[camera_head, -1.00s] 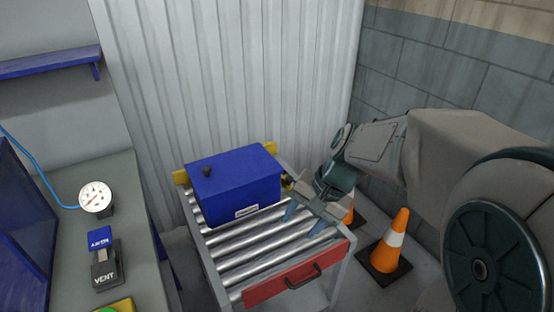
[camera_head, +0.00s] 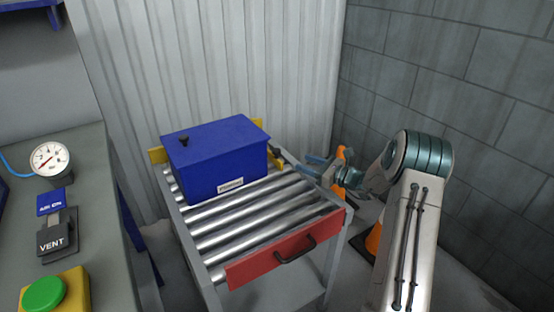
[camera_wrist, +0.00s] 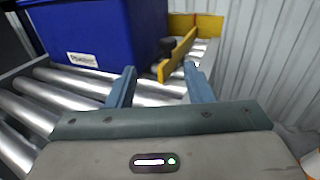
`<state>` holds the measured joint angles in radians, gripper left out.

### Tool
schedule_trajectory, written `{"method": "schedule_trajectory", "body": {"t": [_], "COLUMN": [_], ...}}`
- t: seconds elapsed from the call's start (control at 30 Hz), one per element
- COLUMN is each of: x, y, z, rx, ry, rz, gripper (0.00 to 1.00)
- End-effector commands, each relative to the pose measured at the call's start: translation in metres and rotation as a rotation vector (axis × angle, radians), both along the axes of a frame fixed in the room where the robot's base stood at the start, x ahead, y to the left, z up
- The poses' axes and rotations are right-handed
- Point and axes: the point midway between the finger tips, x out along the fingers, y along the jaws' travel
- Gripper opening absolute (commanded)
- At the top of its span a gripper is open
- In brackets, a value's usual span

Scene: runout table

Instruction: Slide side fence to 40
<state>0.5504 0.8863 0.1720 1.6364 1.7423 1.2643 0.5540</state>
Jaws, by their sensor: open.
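The side fence (camera_wrist: 177,55) is a yellow plate above the rollers, beside the blue box in the wrist view. A dark knob or bracket (camera_wrist: 163,47) shows between it and the box. In the head view the box hides most of the fence; a dark part (camera_head: 277,154) shows at the right rail. My gripper (camera_head: 310,166) is beside the right rail, its jaws pointing left toward the table. In the wrist view my gripper (camera_wrist: 160,72) is open and empty, its fingers apart with the fence ahead between them. No scale or number 40 is readable.
The blue box (camera_head: 215,160) sits on the rollers (camera_head: 240,220), against a yellow back stop (camera_head: 157,155). A red front panel with black handle (camera_head: 285,252) closes the near end. An orange cone (camera_head: 374,240) stands on the floor at right. A gauge bench (camera_head: 100,200) is at left.

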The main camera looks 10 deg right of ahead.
Motion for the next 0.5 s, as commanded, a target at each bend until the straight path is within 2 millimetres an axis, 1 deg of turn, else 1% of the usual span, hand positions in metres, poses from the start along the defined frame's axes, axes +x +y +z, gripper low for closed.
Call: {"method": "schedule_trajectory", "body": {"t": [0.03,0.1,0.17,0.27,0.5], "x": [0.003,0.007,0.010,0.019,0.054], "y": [-0.005,-0.007,-0.005,0.005,0.041], "z": [-0.006,-0.008,-0.009,-0.009,-0.009], "rx": [0.020,0.036,0.040,0.039,0.037], "ry": [0.001,0.004,0.004,0.004,0.003], "rz": [-0.016,-0.028,-0.031,-0.030,-0.029], "gripper": [0.47,0.47,0.47,0.47,0.47]}}
